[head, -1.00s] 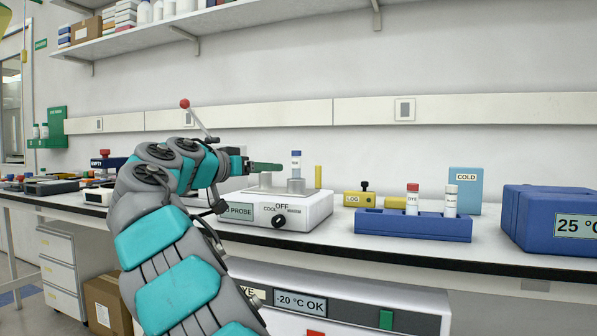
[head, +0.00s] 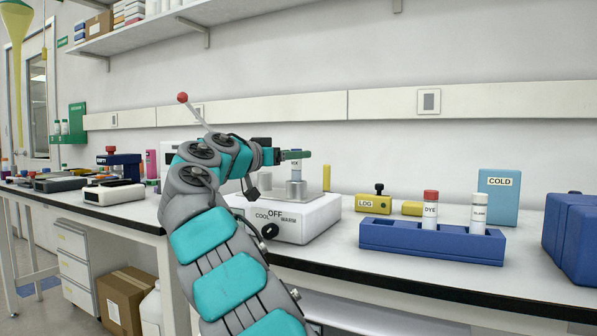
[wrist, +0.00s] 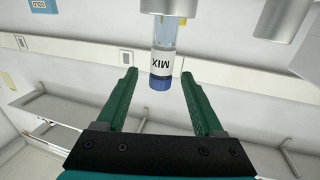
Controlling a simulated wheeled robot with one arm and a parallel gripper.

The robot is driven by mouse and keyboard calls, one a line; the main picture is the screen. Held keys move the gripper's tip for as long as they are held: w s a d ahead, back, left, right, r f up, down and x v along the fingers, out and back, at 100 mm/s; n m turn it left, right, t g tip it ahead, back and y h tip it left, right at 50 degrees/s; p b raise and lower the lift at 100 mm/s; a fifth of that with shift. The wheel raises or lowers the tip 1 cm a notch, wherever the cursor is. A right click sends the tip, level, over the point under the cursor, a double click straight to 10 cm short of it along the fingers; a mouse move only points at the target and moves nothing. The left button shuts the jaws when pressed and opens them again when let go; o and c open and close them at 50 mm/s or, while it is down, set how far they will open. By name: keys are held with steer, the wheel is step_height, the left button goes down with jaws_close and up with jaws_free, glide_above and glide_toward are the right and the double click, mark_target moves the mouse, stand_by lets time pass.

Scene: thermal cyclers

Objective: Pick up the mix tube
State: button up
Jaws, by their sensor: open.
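The mix tube (wrist: 163,67) is a clear tube with a blue cap and a white label reading MIX. It stands in the metal holder (head: 296,188) on top of the white machine marked OFF (head: 318,222). In the wrist view it shows upside down, with its capped end between the fingers. My gripper (wrist: 160,78) is open, with one green finger on each side of the tube and a visible gap to both. In the head view my gripper (head: 296,155) is level with the tube's top and partly hides it.
To the right, a blue rack (head: 430,242) holds the red-capped DYE tube (head: 430,212) and a white-capped tube (head: 478,215). A yellow LDG block (head: 374,204) and a blue COLD box (head: 498,196) stand behind. Free bench lies along the front edge.

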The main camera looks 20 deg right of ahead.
steer(key=p+x, duration=0.1)
steer(key=x, duration=0.4)
steer(key=shift+c, duration=0.2)
jaws_close()
stand_by(0.3)
